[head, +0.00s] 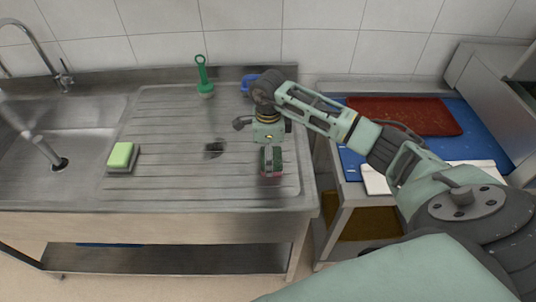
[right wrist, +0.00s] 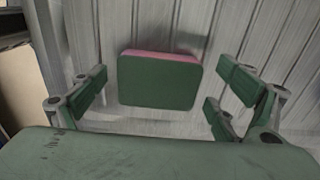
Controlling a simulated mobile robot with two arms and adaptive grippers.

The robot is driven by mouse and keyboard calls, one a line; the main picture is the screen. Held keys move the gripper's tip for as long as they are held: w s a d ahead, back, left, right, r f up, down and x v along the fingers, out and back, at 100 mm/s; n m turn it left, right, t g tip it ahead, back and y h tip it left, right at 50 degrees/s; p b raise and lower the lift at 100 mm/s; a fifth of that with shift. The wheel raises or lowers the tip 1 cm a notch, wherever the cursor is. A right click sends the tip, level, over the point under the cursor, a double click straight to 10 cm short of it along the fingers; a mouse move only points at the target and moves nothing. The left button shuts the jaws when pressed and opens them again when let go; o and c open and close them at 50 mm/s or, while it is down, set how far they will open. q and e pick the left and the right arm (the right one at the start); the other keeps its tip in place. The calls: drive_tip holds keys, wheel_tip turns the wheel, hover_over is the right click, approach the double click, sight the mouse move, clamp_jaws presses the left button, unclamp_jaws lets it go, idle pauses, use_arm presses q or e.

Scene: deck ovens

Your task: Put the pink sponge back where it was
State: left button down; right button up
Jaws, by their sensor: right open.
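The pink sponge (head: 271,174) lies on the ribbed steel drainboard (head: 180,180), toward its right side. In the right wrist view, the sponge (right wrist: 160,82) shows a dark green top with a pink edge along its far side. My right gripper (head: 270,156) is over the sponge, pointing down. In the right wrist view, my right gripper (right wrist: 165,88) is open, with its green finger pads on either side of the sponge and a visible gap on each side. My left gripper is not in view.
A light green sponge (head: 121,154) sits on a grey base at the left of the drainboard. A green brush (head: 203,78) and a blue object (head: 249,84) are near the back wall. A red board (head: 410,115) lies on the right counter.

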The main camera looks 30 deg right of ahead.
drive_tip(key=shift+r, duration=0.65)
wheel_tip(320, 180, up, 11)
drive_tip(key=b, duration=0.3)
drive_tip(key=shift+b, duration=0.4)
